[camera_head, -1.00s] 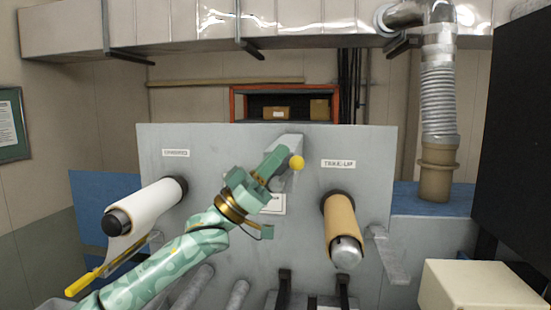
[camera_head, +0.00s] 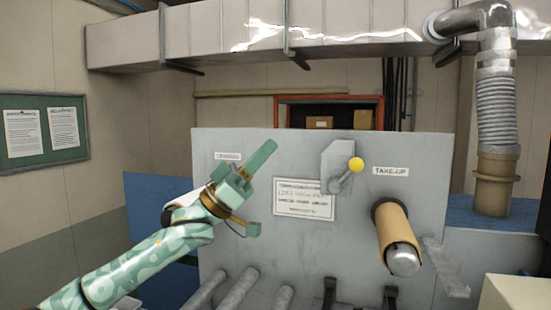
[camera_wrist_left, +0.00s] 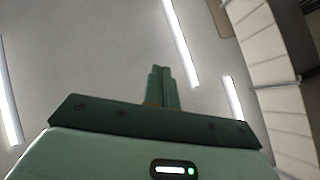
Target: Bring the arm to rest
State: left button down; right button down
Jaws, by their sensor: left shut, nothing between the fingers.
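My left gripper (camera_head: 262,157) is shut and empty, raised in front of the left part of the grey machine panel. Its fingers point up and to the right in the head view. In the left wrist view the closed fingers (camera_wrist_left: 162,88) point toward the ceiling and its lights. My green patterned left arm (camera_head: 140,262) comes in from the lower left and hides most of the white roll (camera_head: 178,214). The gripper is apart from the yellow-knobbed lever (camera_head: 356,165). My right gripper is not in view.
The grey panel (camera_head: 300,240) carries a brown take-up roll (camera_head: 394,232) at the right and a printed plate (camera_head: 305,198). Several grey rollers (camera_head: 238,288) lie low in front. A duct (camera_head: 230,40) runs overhead, and a cream box (camera_head: 515,293) stands lower right.

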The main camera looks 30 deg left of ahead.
pick_arm(q)
jog(key=shift+w+d, duration=0.2)
jog(key=shift+w, duration=0.15)
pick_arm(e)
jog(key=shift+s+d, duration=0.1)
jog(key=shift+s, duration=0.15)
